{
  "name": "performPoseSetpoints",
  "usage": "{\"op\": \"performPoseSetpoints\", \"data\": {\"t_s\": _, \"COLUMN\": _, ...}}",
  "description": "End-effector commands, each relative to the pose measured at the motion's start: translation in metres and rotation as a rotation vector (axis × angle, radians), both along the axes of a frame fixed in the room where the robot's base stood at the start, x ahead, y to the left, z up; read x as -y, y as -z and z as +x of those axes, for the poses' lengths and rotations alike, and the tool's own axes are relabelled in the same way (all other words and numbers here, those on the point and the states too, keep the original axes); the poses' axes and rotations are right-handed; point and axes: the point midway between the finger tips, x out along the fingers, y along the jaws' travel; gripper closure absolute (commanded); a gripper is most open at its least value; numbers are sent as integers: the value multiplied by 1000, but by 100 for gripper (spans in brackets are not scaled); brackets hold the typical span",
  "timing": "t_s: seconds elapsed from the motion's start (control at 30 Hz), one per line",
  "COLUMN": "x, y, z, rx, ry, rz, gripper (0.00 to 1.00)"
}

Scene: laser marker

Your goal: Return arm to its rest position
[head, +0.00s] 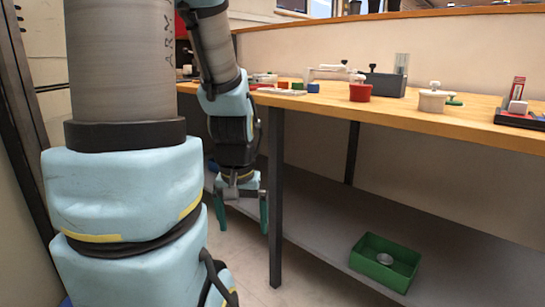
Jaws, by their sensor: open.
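My arm takes up the left of the head view, with its light blue covers and grey links. My gripper (242,222) hangs at the end of the arm, pointing down, left of the table's front leg and below the tabletop level. Its two green fingers are apart, and I see nothing between them. The arm's near links stand in front of the left end of the table and hide part of it.
A wooden table (455,119) carries a red pot (360,92), a white lidded pot (432,101), a dark grey box (385,84) and small coloured blocks. A black table leg (276,200) stands close right of my gripper. A green bin (370,270) holding a round metal piece sits on the lower shelf (460,270).

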Motion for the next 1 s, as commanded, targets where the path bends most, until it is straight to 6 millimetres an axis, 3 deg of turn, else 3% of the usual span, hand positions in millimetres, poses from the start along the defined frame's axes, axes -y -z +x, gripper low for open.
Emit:
{"op": "performPoseSetpoints", "data": {"t_s": 0.03, "x": 0, "y": -34, "z": 0, "rx": 0, "ry": 0, "rz": 0, "gripper": 1}}
{"op": "performPoseSetpoints", "data": {"t_s": 0.7, "x": 0, "y": -244, "z": 0, "rx": 0, "ry": 1, "rz": 0, "gripper": 1}}
{"op": "performPoseSetpoints", "data": {"t_s": 0.83, "x": 0, "y": -280, "z": 0, "rx": 0, "ry": 1, "rz": 0, "gripper": 1}}
{"op": "performPoseSetpoints", "data": {"t_s": 1.0, "x": 0, "y": -299, "z": 0, "rx": 0, "ry": 1, "rz": 0, "gripper": 1}}
